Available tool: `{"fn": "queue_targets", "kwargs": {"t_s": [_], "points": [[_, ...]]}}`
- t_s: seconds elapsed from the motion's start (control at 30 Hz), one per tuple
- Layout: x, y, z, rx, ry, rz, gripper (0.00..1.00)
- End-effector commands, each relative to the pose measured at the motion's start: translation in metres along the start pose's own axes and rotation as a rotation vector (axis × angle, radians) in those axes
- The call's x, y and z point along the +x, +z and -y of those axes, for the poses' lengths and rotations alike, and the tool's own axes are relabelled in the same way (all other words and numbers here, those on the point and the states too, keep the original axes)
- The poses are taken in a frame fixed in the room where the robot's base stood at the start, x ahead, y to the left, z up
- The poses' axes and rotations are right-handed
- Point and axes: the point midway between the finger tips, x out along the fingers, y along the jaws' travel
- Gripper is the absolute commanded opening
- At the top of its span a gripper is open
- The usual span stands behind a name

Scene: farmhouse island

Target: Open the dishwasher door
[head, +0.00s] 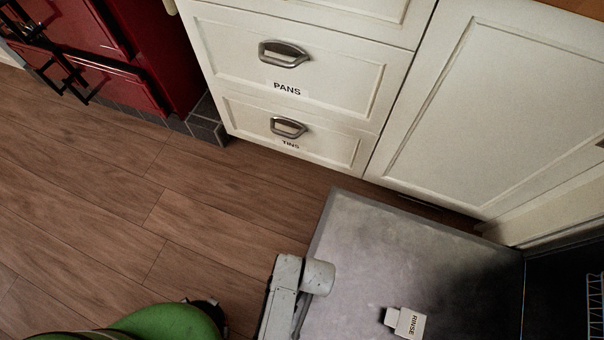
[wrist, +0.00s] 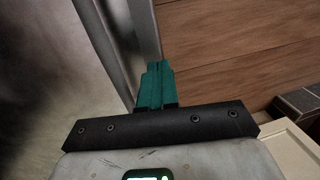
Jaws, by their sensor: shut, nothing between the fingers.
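The dishwasher door (head: 400,250) is folded down and lies roughly level, its grey inner face showing in the head view. In the wrist view the door's grey face (wrist: 45,80) and metal edge strip (wrist: 115,45) fill the left. My gripper (wrist: 155,72) has its teal fingers shut together with nothing between them. The fingers are close beside the door's edge; I cannot tell if they touch it. In the head view my arm is at the door's left edge, and the fingers are hidden.
The dark dishwasher opening with a wire rack (head: 595,303) is at the right. Cream drawers labelled PANS (head: 225,45) and TINS (head: 335,150) and a cream cupboard (head: 500,100) stand behind the door. A red range (head: 125,85) is top left. The wooden floor (head: 90,190) is clear.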

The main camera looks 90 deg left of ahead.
Motion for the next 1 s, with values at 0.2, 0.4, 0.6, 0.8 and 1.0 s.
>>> {"fn": "queue_targets", "kwargs": {"t_s": [0.2,0.4,0.6,0.8,1.0], "points": [[-0.001,0.000,0.000,0.000,0.000,0.000,0.00],[-0.016,0.001,0.000,0.002,0.000,-0.001,0.00],[-0.043,0.002,0.000,0.005,0.000,-0.001,0.00],[-0.083,0.003,0.006,0.006,-0.002,-0.003,0.00],[-0.118,0.003,0.012,0.006,-0.001,-0.003,0.00]]}}
